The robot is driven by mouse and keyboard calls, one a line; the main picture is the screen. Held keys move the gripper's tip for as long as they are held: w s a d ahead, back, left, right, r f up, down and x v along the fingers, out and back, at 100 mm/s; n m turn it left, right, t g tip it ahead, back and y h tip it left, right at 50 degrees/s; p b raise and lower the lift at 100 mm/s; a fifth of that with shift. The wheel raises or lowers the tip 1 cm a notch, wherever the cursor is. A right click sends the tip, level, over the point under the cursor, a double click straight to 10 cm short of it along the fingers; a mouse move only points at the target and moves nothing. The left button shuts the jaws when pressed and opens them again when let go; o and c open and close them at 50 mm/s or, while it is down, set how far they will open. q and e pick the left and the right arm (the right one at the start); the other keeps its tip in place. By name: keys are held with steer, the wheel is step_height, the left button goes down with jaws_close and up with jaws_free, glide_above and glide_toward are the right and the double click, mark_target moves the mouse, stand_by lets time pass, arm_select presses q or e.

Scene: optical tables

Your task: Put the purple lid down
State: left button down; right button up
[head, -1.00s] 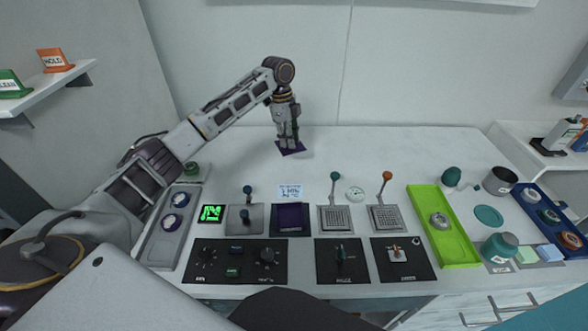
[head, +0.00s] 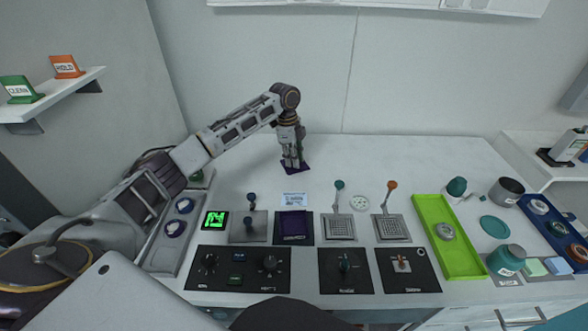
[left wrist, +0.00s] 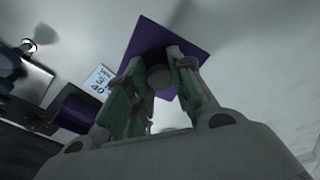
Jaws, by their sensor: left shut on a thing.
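The purple lid (head: 303,169) is a thin dark square at the back middle of the table. It also shows in the left wrist view (left wrist: 190,40), beyond the fingertips. My left gripper (head: 292,163) points down and is shut on the lid at its middle; in the left wrist view the fingers (left wrist: 158,80) close around a round knob on it. The lid looks close to the table top, but I cannot tell whether it touches. A square purple-lined box (head: 294,225) sits nearer the front, with a white label card (head: 294,199) behind it. My right gripper is not in view.
Two lever stations (head: 339,226) stand right of the purple box, and a grey plate with a blue-knobbed lever (head: 249,227) stands left. A green tray (head: 458,262) lies further right. Black control panels (head: 237,270) line the front. The table's back right is clear.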

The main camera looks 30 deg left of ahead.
mark_target(294, 176)
arm_select(q)
steer(key=shift+f, duration=2.45)
steer(key=c, duration=1.2)
jaws_free()
steer(key=shift+f, duration=0.1)
steer(key=shift+c, duration=0.2)
steer(key=r, duration=0.4)
steer(key=a+r, duration=0.1)
steer(key=r, duration=0.7)
steer(key=shift+a, duration=0.35)
